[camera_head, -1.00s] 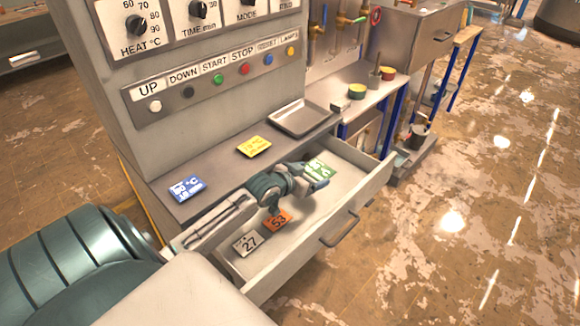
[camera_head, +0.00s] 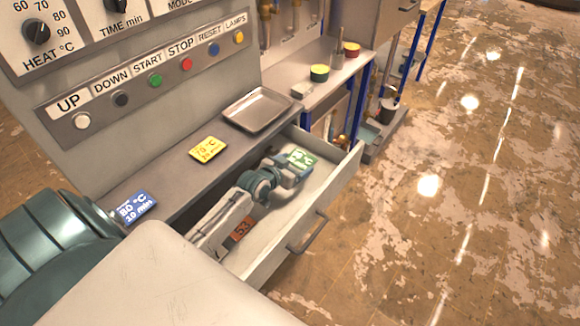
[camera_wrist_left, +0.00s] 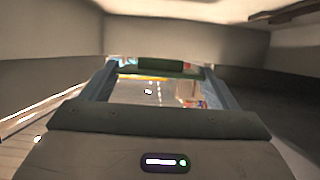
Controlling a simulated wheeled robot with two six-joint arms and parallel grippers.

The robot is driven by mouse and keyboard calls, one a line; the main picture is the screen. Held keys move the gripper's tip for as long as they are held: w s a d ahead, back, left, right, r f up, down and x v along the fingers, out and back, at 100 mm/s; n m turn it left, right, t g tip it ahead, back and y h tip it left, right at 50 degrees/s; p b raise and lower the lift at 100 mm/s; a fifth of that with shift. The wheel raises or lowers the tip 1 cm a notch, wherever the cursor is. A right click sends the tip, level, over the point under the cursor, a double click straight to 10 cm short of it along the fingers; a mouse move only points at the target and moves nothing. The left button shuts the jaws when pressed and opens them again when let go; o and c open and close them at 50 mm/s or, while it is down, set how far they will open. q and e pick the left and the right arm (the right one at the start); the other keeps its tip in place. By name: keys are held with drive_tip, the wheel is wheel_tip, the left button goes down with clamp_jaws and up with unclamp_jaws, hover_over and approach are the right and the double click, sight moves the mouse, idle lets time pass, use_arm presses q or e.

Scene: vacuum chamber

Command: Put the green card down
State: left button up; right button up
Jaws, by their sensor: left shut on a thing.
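The green card (camera_head: 300,157) is at the tip of my left gripper (camera_head: 293,166), over the far right end of the open drawer (camera_head: 318,207). The gripper is shut on it. In the left wrist view the card (camera_wrist_left: 167,65) shows as a dark green strip between the fingertips. I cannot tell whether the card touches the drawer's floor. My left arm reaches along the drawer and hides part of its inside. My right gripper is not in view.
An orange card (camera_head: 242,229) lies in the drawer, partly hidden by my arm. A yellow card (camera_head: 208,150), a blue card (camera_head: 136,206) and a metal tray (camera_head: 258,108) are on the ledge above. The drawer's front wall has a handle (camera_head: 308,233).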

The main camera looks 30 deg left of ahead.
use_arm(q)
wheel_tip(320, 180, down, 4)
drive_tip(key=shift+w+f, duration=0.15)
drive_tip(key=shift+f, duration=0.05)
drive_tip(key=shift+a+f+b, duration=0.1)
drive_tip(key=shift+f+b, duration=0.2)
drive_tip(key=shift+b, duration=0.1)
drive_tip(key=shift+f, duration=0.2)
drive_tip(key=shift+b, duration=0.3)
drive_tip(key=o, duration=0.9)
drive_tip(key=shift+f, duration=0.1)
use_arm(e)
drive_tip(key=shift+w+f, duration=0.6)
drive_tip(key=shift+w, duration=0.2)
